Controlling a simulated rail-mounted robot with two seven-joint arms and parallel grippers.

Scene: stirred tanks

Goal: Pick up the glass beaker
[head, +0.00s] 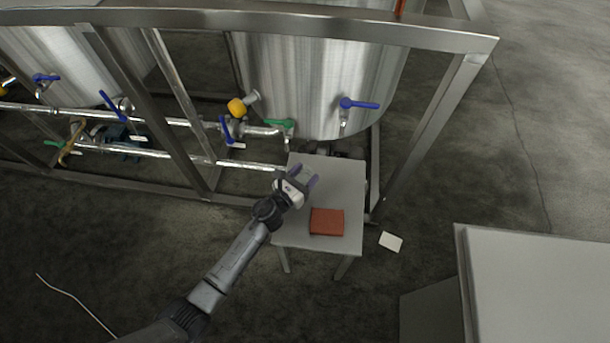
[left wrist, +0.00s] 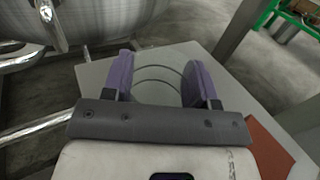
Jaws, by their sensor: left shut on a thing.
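The glass beaker (left wrist: 157,82) is clear and shows mainly as thin curved rim lines between the purple fingers in the left wrist view. My left gripper (left wrist: 160,80) is shut on it, with one finger on each side. In the head view my left gripper (head: 306,176) is over the far part of the small grey table (head: 346,185). The beaker is too faint to make out clearly there. I cannot tell whether its base touches the table top. My right gripper is not in view.
A red-brown block (head: 326,222) lies on the table's near half. Steel tanks (head: 310,80), a metal frame (head: 435,130) and pipes with blue-handled valves (head: 358,104) stand just behind. A white square (head: 390,241) lies on the floor to the right, near a grey cabinet (head: 540,285).

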